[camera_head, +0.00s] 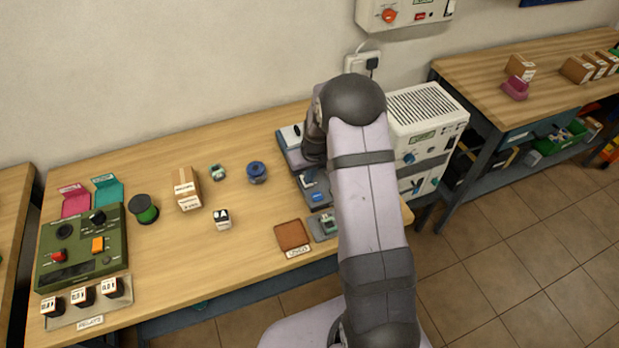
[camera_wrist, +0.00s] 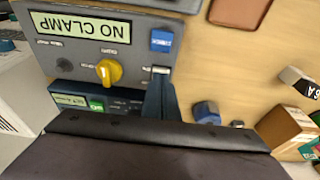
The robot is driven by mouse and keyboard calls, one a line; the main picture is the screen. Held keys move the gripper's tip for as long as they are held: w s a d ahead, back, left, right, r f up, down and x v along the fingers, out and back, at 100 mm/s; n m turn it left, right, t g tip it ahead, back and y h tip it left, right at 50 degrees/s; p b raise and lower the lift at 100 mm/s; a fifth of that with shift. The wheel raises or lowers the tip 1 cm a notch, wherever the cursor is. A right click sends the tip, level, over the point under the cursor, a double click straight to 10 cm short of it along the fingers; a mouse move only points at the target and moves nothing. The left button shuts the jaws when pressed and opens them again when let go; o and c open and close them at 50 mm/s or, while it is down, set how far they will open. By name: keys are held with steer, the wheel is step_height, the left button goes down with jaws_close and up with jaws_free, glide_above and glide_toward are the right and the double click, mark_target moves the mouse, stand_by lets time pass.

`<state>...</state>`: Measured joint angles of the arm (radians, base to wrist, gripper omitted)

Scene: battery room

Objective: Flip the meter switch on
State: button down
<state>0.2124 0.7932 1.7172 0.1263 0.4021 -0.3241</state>
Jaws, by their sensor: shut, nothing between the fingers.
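A grey instrument (camera_wrist: 130,55) with a lit display reading "NO CLAMP", a yellow knob (camera_wrist: 109,71) and a blue button (camera_wrist: 163,41) fills the upper left of the wrist view. A small pale switch-like part (camera_wrist: 160,69) sits on its panel below the blue button; its position is too small to tell. My gripper (camera_wrist: 161,78) is shut and empty, with its dark blue fingertips at or very close to that part; contact cannot be told.
A dark unit with a green button (camera_wrist: 97,104) stands beside the instrument. A brown tray (camera_head: 292,235), blue spool (camera_head: 257,172) and cardboard box (camera_head: 186,188) lie to the left. A white cabinet (camera_head: 425,110) stands right. The bench (camera_head: 220,260) has bare wood between objects.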

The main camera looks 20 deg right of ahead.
steer(key=shift+w+r, duration=0.2)
steer(key=shift+w, duration=0.1)
steer(key=p+v, duration=0.2)
steer(key=v, duration=0.1)
steer(key=p+v, duration=0.1)
steer(key=shift+w+r, duration=0.3)
steer(key=shift+r, duration=0.1)
steer(key=shift+s+r+b, duration=0.1)
steer(key=shift+s+b, duration=0.1)
steer(key=shift+b, duration=0.2)
steer(key=s+r+b, duration=0.2)
steer(key=s+r, duration=0.2)
steer(key=r, duration=0.4)
steer(key=shift+s+b, duration=0.15)
steer(key=shift+b, duration=0.25)
